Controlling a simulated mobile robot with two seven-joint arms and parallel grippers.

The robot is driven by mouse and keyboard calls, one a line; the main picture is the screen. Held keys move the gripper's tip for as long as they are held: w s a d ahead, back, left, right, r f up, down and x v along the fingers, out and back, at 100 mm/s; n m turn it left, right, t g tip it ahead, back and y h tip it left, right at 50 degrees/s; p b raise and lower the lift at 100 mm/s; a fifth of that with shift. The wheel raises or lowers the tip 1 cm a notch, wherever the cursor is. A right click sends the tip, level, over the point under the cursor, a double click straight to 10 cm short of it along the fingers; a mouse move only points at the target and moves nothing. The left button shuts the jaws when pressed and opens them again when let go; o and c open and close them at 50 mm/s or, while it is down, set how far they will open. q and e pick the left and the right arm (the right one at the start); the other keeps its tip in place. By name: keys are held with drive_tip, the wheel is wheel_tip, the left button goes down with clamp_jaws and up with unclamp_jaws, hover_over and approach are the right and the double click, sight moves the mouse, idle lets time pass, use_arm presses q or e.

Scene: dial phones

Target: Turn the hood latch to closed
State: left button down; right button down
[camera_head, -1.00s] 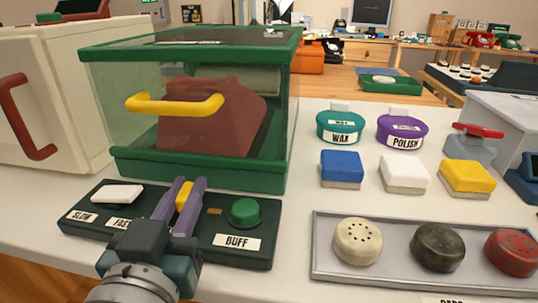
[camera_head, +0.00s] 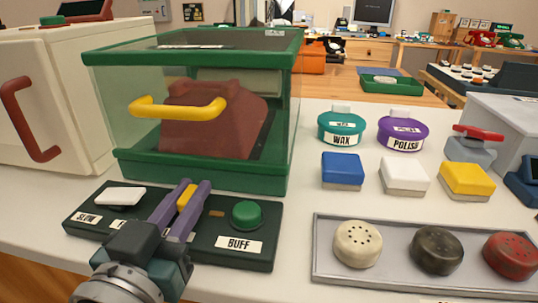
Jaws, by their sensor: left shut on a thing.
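The green-framed glass hood (camera_head: 200,170) stands at the left centre with a yellow handle (camera_head: 178,107) on its front and a dark red phone body (camera_head: 215,120) inside. In front of it lies a dark green control panel (camera_head: 110,232). My left gripper (camera_head: 188,197) is over the middle of this panel, its purple fingers shut on a small yellow latch (camera_head: 187,197). The latch and fingers lean to the upper right. The gripper hides part of the panel and most of one label. My right gripper is not in view.
The panel has a white switch (camera_head: 120,196) on the left and a green BUFF button (camera_head: 246,214) on the right. A grey tray (camera_head: 324,272) with round caps lies to the right. WAX and POLISH tins and coloured blocks stand behind it.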

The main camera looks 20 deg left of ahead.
use_arm(q)
drive_tip(key=c, duration=0.8)
unclamp_jaws()
drive_tip(key=v, duration=1)
drive_tip(key=shift+p, duration=0.3)
drive_tip(key=shift+w+r, duration=0.1)
